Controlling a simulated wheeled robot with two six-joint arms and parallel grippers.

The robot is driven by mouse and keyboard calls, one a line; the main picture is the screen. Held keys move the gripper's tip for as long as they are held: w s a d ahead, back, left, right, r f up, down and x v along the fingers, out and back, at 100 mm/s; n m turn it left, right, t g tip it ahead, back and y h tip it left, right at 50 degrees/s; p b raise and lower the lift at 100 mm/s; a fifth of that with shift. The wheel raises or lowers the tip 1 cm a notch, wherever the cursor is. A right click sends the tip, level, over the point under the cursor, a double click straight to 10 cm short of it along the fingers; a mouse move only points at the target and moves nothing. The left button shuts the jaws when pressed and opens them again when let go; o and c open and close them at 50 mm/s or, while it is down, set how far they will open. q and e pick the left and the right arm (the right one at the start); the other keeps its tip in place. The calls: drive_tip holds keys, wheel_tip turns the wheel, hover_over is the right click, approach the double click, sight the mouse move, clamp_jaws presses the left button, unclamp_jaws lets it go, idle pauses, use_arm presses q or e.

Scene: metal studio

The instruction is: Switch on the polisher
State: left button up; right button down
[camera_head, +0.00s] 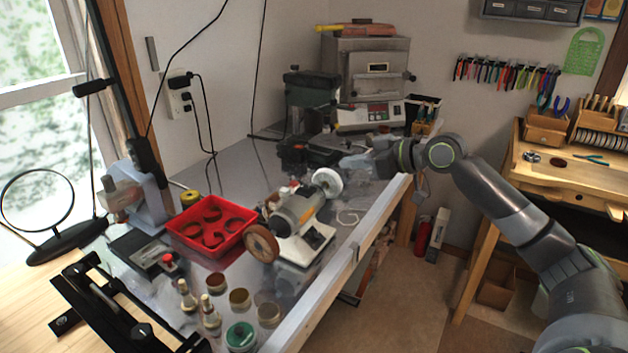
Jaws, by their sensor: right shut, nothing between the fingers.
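The polisher (295,215) stands on the grey metal bench (345,250), a bench motor on a white base. It has a brown wheel (262,243) at its near end and a white buffing wheel (327,183) at its far end. Its switch is too small to make out. My right arm comes in from the right, and my right gripper (352,165) is shut and empty over the bench, beyond and to the right of the white wheel, apart from the polisher. My left gripper is not in view.
A red tray (212,228) with round parts sits left of the polisher. Several jars and a green-lidded tin (240,337) stand in front. A dark green machine (308,92) and a grey kiln (368,65) stand behind. The bench strip right of the polisher is mostly clear.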

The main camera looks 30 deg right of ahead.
drive_tip(key=shift+w, duration=0.2)
drive_tip(key=p, duration=0.3)
hover_over(306, 187)
drive_tip(key=s+d, duration=0.2)
drive_tip(key=s, duration=0.1)
wheel_tip(306, 187, down, 3)
drive_tip(key=f, duration=0.1)
drive_tip(key=f+p, duration=0.1)
drive_tip(key=f, duration=0.1)
drive_tip(key=shift+w+a+f, duration=0.2)
drive_tip(key=shift+w+f, duration=0.05)
drive_tip(key=shift+w, duration=0.1)
drive_tip(key=shift+s+d+f, duration=0.1)
drive_tip(key=shift+s+f, duration=0.05)
drive_tip(key=shift+f, duration=0.45)
drive_tip(key=shift+f, duration=0.1)
